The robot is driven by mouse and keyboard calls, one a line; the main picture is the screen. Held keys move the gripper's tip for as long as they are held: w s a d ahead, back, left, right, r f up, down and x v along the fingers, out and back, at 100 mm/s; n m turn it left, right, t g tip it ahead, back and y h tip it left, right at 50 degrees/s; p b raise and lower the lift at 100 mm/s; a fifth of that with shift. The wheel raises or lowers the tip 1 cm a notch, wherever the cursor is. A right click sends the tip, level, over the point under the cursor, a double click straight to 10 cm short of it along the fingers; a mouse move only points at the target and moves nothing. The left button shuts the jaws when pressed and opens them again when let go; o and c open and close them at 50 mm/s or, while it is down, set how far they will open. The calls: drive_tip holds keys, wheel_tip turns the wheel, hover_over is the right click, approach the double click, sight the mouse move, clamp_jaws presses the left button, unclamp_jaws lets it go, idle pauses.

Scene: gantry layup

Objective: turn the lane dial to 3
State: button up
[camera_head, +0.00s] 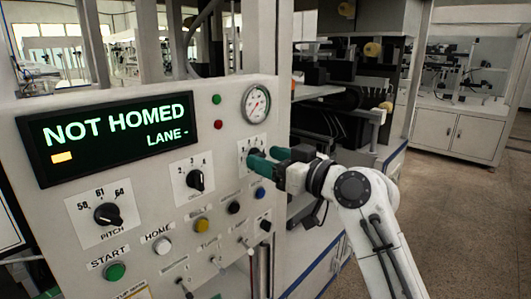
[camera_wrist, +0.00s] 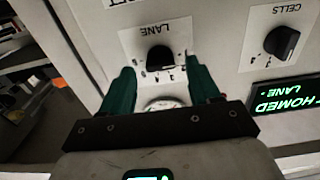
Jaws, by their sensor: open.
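The lane dial (camera_wrist: 160,57) is a black knob on a white plate marked LANE, seen upside down in the wrist view. Its small numbers and pointer setting are too unclear to read. My gripper (camera_wrist: 159,66) has its two green fingers apart, one on each side of the knob. I cannot tell whether they touch it. In the head view my gripper (camera_head: 264,157) reaches in from the right, and its fingers partly hide the lane dial (camera_head: 252,152). The display (camera_head: 113,130) reads NOT HOMED and LANE -.
The cells dial (camera_wrist: 283,42) is beside the lane dial; the pitch dial (camera_head: 108,215) is lower left. A gauge (camera_head: 256,103) sits just above the lane dial. A blue button (camera_head: 260,192) and a black button (camera_head: 234,207) are close below. Open floor (camera_head: 460,220) lies right.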

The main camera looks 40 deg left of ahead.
drive_tip(key=shift+a, duration=0.75)
drive_tip(key=shift+c, duration=0.3)
drive_tip(key=c, duration=1)
